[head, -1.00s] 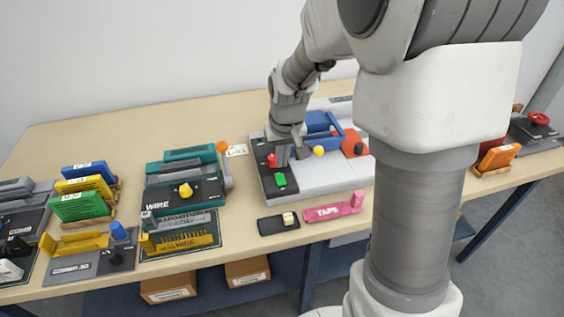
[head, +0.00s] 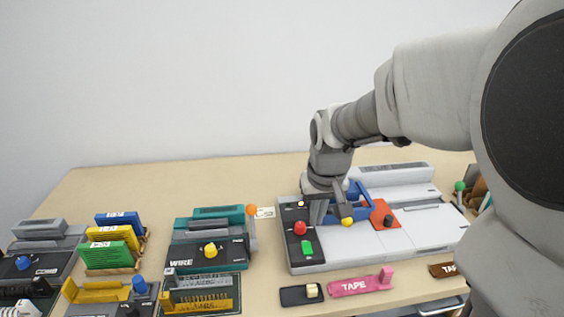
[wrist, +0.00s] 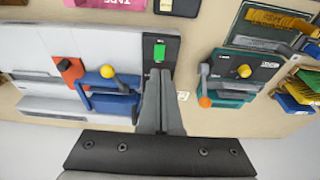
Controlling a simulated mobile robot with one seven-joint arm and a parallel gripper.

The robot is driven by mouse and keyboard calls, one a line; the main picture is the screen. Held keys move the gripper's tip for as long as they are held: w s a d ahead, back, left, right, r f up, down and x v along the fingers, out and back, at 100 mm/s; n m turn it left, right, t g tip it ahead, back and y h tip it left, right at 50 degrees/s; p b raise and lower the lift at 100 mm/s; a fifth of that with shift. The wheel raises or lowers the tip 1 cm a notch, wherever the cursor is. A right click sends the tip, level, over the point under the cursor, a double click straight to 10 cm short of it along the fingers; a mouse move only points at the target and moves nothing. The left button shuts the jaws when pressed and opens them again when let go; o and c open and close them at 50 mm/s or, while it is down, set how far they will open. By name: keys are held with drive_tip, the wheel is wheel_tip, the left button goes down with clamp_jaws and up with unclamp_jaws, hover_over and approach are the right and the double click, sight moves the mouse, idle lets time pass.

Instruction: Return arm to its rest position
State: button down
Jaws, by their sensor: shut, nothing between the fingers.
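My gripper (head: 328,220) is shut and empty. In the head view it points down over the left part of a grey machine (head: 420,234), beside the machine's dark control panel. The panel carries a red knob (head: 300,228) and a green switch (head: 307,247). A blue frame with a yellow knob (head: 347,222) is just right of the fingers. In the wrist view the closed fingers (wrist: 158,74) lie together below the green switch (wrist: 159,53) in the picture. They partly hide the panel. I cannot tell the exact height of the fingertips above it.
A teal wire machine (head: 180,257) with an orange-tipped lever stands left of the grey machine. Coloured boxes (head: 105,255) stand further left. A pink tape holder (head: 350,287) and a small black block (head: 293,296) lie in front. The space above the table's left half is clear.

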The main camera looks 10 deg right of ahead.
drive_tip(key=s+r+t+p, duration=0.1)
drive_tip(key=s+r, duration=0.3)
drive_tip(key=s, duration=0.4)
drive_tip(key=s+r+t+p, duration=0.1)
drive_tip(key=s+r, duration=0.4)
drive_tip(key=s, duration=0.4)
drive_tip(key=shift+s+r+t, duration=0.2)
drive_tip(key=shift+r+t, duration=0.1)
drive_tip(key=shift+t, duration=0.1)
